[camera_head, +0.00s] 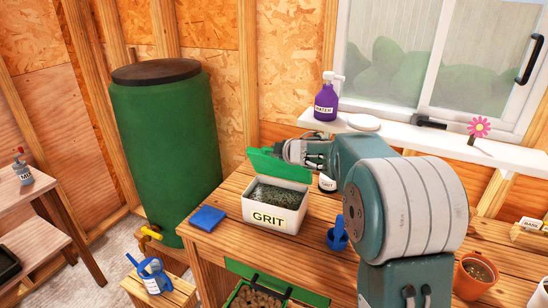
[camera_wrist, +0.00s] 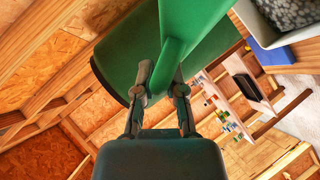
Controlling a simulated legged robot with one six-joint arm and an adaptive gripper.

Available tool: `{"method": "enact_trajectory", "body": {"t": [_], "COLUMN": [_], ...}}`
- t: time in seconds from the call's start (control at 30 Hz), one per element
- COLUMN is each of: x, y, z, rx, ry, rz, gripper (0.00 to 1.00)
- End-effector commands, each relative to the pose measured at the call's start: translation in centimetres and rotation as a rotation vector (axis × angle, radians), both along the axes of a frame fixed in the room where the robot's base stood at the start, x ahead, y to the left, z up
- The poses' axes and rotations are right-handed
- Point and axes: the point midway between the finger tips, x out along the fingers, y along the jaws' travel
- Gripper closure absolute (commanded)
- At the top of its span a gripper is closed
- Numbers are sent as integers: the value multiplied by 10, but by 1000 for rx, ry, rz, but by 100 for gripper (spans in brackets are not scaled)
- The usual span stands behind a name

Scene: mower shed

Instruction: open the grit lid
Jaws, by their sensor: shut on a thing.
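The white grit box (camera_head: 268,218), labelled GRIT, stands on the wooden bench with dark grit showing inside. Its green lid (camera_head: 277,167) is raised and tilted up at the back of the box, leaving the top uncovered. My gripper (camera_head: 290,152) is at the lid's upper part, reaching from the right. In the wrist view my gripper (camera_wrist: 161,74) is shut on the narrow green tab under the lid (camera_wrist: 195,20). A corner of the grit box (camera_wrist: 250,22) shows at upper right there. Part of the lid is hidden behind my gripper in the head view.
A blue cloth (camera_head: 207,218) lies left of the box. A blue scoop cup (camera_head: 338,236) and a small labelled jar (camera_head: 327,182) stand to its right. A green barrel (camera_head: 165,150) is behind left. The sill (camera_head: 400,134) holds a purple bottle (camera_head: 326,103).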

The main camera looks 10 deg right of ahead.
Motion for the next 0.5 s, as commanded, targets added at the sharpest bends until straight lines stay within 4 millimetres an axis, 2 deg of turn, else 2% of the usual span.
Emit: {"method": "enact_trajectory", "body": {"t": [0.5], "x": [23], "y": [-13], "z": [13], "rx": [98], "ry": [160], "rz": [3], "gripper": [100]}}
